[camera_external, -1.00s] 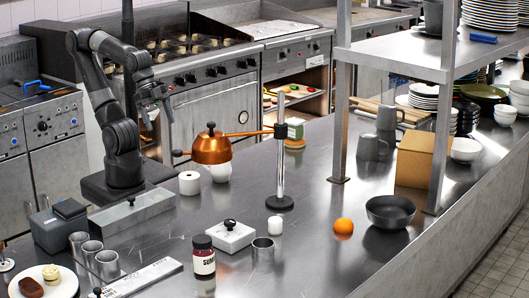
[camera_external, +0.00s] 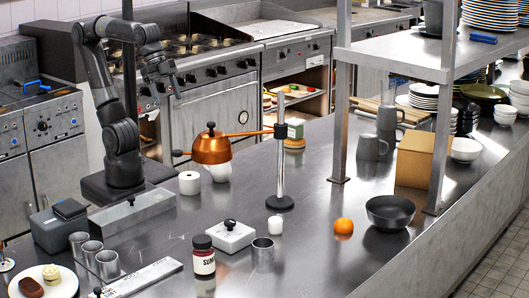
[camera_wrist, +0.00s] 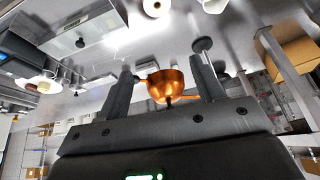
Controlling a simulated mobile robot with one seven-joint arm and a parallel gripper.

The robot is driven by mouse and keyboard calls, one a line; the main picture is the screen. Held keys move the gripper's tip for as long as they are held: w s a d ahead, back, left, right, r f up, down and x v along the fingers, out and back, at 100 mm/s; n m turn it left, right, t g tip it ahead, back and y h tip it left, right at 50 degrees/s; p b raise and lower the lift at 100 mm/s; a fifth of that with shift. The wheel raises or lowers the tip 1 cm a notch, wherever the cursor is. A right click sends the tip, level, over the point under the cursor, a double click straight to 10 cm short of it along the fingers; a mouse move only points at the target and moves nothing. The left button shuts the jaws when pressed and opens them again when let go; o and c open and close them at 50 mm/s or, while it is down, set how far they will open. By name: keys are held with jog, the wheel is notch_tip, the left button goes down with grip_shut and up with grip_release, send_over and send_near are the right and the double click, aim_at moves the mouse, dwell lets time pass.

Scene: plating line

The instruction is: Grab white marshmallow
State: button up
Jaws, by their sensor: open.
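The white marshmallow (camera_external: 274,225) looks like a small white upright cylinder on the steel counter, just in front of the round base of a metal stand. I cannot make it out in the wrist view. My gripper (camera_external: 167,95) is raised high above the left side of the counter, far to the left of and well above the marshmallow. It is open and empty. In the wrist view its two fingers (camera_wrist: 160,68) stand apart, with the copper dome seen between them in the distance.
A copper dome (camera_external: 211,149) on the stand's (camera_external: 281,165) arm lies between my gripper and the marshmallow. Nearby are a lidded white box (camera_external: 230,238), a metal cup (camera_external: 263,249), a labelled jar (camera_external: 203,262), an orange (camera_external: 343,226) and a dark bowl (camera_external: 390,213).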

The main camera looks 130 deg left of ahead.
jog(key=w+r+m+g, duration=0.1)
jog(key=w+r, duration=0.2)
jog(key=w, duration=0.4)
jog(key=w+r+m, duration=0.1)
jog(key=w+r, duration=0.2)
jog(key=w, duration=0.4)
jog(key=m+g, duration=0.3)
jog(key=m, duration=0.1)
send_over(275, 218)
jog(key=a, duration=0.1)
jog(key=shift+h, duration=0.4)
jog(key=f, duration=1.8)
jog(key=s+f, duration=0.1)
jog(key=f, duration=0.9)
jog(key=shift+a, duration=0.1)
jog(key=f, duration=0.1)
jog(key=d+f, duration=0.1)
jog(key=f, duration=0.1)
jog(key=w+f, duration=0.1)
jog(key=f, duration=0.1)
jog(key=shift+w+d+f, duration=0.1)
jog(key=shift+d+f, duration=0.05)
jog(key=shift+f, duration=0.1)
jog(key=shift+c, duration=0.2)
jog(key=c, duration=0.7)
